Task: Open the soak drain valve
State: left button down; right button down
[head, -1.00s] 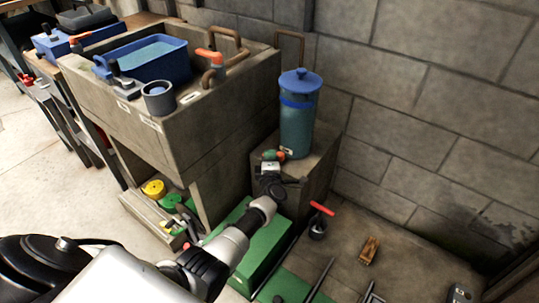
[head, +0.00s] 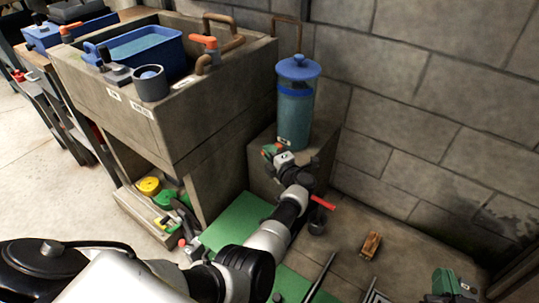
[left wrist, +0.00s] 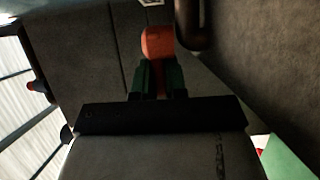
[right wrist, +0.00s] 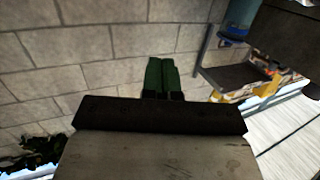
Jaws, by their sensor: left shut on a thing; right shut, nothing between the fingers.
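My left gripper (head: 273,151) is at the foot of the blue-green cylinder (head: 295,118). Its green fingers are shut on an orange handle, which shows beyond the fingertips in the left wrist view (left wrist: 157,42). Other lever handles in the head view are an orange one (head: 204,42) on the concrete basin and a red one (head: 322,203) low by the floor, partly behind my left wrist. I cannot read which label marks the soak drain.
The concrete basin (head: 190,113) with a blue tub (head: 148,50) stands left of the cylinder. The cylinder sits on a concrete block (head: 318,160) by the block wall (head: 430,90). A small brown block (head: 371,245) lies on the floor. Yellow and green items (head: 150,186) sit under the basin.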

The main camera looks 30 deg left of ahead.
pick_arm(q)
jog(key=shift+f+g, duration=0.15)
jog(key=shift+g, duration=0.15)
pick_arm(e)
jog(key=shift+w+a+r+t+y, duration=0.1)
jog(key=shift+a+r+t+y, duration=0.05)
jog(key=shift+r+t, duration=0.25)
jog(key=shift+w+a+r+t+y, duration=0.15)
jog(key=shift+r+t, duration=0.15)
jog(key=shift+r, duration=0.2)
jog(key=shift+s, duration=0.1)
pick_arm(q)
jog(key=c, duration=1.2)
grip_release()
jog(key=shift+o, duration=0.2)
pick_arm(e)
jog(key=shift+d, duration=0.1)
